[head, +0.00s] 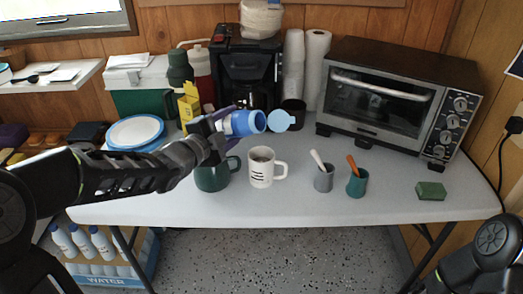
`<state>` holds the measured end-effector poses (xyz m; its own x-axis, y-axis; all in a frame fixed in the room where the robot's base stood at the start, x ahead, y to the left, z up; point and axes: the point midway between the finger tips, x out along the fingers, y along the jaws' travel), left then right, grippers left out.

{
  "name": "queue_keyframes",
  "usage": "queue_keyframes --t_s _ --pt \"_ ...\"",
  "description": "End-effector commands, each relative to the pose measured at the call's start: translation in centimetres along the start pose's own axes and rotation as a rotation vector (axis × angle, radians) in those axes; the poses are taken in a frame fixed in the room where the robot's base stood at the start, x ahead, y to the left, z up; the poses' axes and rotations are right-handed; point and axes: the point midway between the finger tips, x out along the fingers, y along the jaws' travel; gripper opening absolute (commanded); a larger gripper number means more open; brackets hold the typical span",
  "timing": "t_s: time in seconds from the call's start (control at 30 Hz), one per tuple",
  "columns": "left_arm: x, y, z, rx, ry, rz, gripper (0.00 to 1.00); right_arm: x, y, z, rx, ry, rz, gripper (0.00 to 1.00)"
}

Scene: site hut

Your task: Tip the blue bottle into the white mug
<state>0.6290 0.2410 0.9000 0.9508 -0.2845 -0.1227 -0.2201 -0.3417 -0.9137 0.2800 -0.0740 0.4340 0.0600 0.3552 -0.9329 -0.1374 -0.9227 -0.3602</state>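The blue bottle (242,122) is held on its side, roughly level, with its mouth end pointing right. A pale blue round disc (281,121), which looks like its open lid, sits just beyond the mouth. My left gripper (216,126) is closed around the rear part of the bottle, with the fingers partly hidden. The white mug (261,172) stands upright on the table, with dark marks on its side and its handle to the right. The bottle's mouth is above the mug in the picture. Whether anything is flowing cannot be told. My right gripper is out of view.
A dark green mug (211,178) stands just left of the white mug. Grey (324,180) and teal (357,185) cups with utensils stand right. A coffee maker (246,70), toaster oven (385,95) and yellow box (189,103) stand behind. The table's (300,211) front strip is clear.

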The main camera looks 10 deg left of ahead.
Motion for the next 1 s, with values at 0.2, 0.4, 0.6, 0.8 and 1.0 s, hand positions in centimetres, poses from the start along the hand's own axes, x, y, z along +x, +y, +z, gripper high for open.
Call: queue_keyframes --t_s 0.2,0.4,0.6,0.8,1.0 --pt "0.0 -0.2 -0.1 0.003 0.002 -0.003 0.00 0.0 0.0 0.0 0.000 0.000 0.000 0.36" --pt "-0.1 -0.7 -0.3 -0.022 0.005 -0.003 0.00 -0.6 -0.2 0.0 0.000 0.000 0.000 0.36" --pt "-0.2 -1.7 -0.9 -0.124 0.019 -0.003 0.00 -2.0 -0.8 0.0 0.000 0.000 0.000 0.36" --pt "-0.2 -1.5 -0.9 -0.147 0.021 -0.003 0.00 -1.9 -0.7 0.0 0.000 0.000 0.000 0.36" --pt "-0.2 -1.6 -0.9 -0.149 0.022 -0.003 0.00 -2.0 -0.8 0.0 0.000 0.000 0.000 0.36"
